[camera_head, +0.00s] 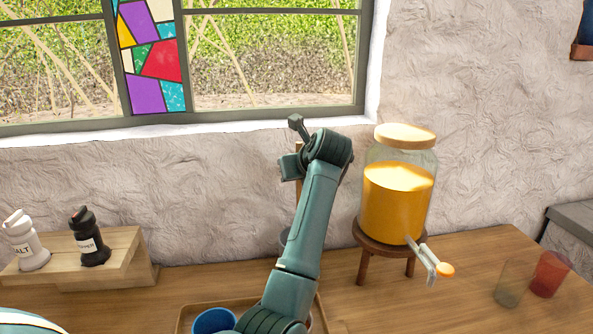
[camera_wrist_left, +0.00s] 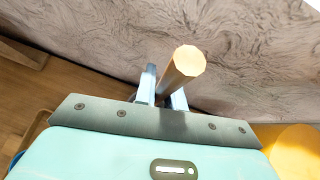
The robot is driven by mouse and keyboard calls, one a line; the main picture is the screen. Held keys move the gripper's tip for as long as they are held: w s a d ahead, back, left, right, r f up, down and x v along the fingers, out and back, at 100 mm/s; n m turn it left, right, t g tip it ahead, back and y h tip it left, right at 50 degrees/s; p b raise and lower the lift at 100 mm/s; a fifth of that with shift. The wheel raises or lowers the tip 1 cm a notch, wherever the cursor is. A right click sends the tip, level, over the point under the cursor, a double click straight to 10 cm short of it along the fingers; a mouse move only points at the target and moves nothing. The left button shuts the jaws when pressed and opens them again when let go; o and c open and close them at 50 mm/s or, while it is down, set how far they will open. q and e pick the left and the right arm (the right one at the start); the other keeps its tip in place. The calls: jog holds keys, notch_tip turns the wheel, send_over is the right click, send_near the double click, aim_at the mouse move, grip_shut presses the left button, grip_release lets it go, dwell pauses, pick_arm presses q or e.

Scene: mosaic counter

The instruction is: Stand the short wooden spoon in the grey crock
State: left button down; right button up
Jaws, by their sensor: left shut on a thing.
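My left gripper (camera_head: 292,165) is raised near the back wall and shut on a pale wooden stick, which I take to be the short wooden spoon (camera_head: 298,148). In the left wrist view the spoon (camera_wrist_left: 186,64) shows its blunt end toward the camera, between the fingers (camera_wrist_left: 163,92). In the head view the spoon looks upright, its lower part hidden by my arm. My right gripper is not in view.
A juice dispenser (camera_head: 398,200) on a wooden stand (camera_head: 367,238) is close right of my arm. A tray (camera_head: 188,318) with a blue cup (camera_head: 213,322) is in front. Salt (camera_head: 28,245) and pepper (camera_head: 90,240) mills stand left on a wooden step (camera_head: 120,262). Two tumblers (camera_head: 549,275) are at right.

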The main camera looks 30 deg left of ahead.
aim_at(297, 187)
pick_arm(q)
jog(key=shift+f+b, duration=1.1)
jog(key=shift+f, duration=0.8)
notch_tip(297, 187, down, 5)
jog(key=b, duration=0.3)
jog(key=shift+r, duration=0.1)
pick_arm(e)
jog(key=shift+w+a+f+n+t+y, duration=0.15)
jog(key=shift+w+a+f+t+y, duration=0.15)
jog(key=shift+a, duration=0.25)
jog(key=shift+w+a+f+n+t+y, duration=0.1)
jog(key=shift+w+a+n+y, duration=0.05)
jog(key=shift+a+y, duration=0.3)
